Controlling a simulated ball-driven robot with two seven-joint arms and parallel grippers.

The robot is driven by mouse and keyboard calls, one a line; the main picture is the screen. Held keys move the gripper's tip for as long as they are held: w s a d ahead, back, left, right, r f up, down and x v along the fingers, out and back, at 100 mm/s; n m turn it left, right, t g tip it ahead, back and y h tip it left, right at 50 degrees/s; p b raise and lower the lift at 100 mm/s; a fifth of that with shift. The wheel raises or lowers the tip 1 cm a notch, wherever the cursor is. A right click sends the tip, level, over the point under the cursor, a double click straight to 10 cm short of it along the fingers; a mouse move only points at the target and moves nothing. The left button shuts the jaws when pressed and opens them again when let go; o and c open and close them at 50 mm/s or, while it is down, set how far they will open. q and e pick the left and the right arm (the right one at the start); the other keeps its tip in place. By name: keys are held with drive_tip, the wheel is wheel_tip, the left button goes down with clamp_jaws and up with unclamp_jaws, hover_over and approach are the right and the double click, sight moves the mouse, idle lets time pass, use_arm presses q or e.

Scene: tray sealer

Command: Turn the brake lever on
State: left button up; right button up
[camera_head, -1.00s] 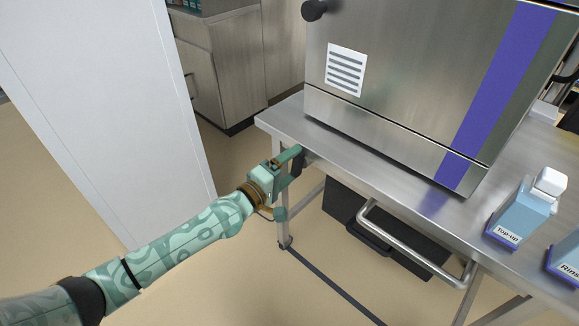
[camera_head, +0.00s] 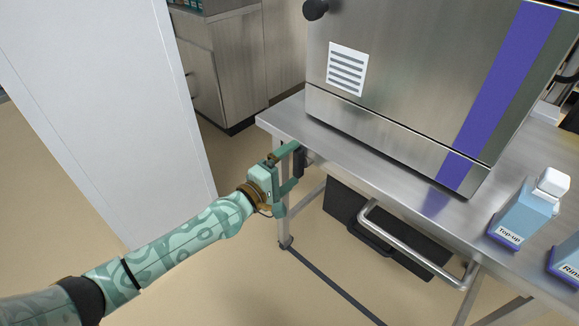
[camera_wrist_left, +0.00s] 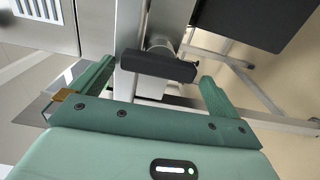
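The brake lever is a black bar-shaped handle (camera_wrist_left: 158,66) on a round metal mount under the table's left corner. It shows as a small dark piece (camera_head: 299,163) in the head view. My left gripper (camera_head: 294,166) is at that corner, just below the tabletop edge. In the left wrist view my left gripper (camera_wrist_left: 156,80) is open, with one green finger to each side of the lever and a gap to it at both ends. The lever lies across the space between the fingers, and I see no contact. My right gripper is not in view.
A steel sealer machine (camera_head: 400,75) stands on the steel table (camera_head: 285,117). A Top-up bottle (camera_head: 522,213) stands at right. A bar handle (camera_head: 410,245) and a black box (camera_head: 345,207) are below the table. A white panel (camera_head: 100,100) stands left.

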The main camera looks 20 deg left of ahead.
use_arm(q)
drive_tip(key=shift+s, duration=0.2)
drive_tip(key=p+v, duration=0.3)
drive_tip(key=v, duration=1.3)
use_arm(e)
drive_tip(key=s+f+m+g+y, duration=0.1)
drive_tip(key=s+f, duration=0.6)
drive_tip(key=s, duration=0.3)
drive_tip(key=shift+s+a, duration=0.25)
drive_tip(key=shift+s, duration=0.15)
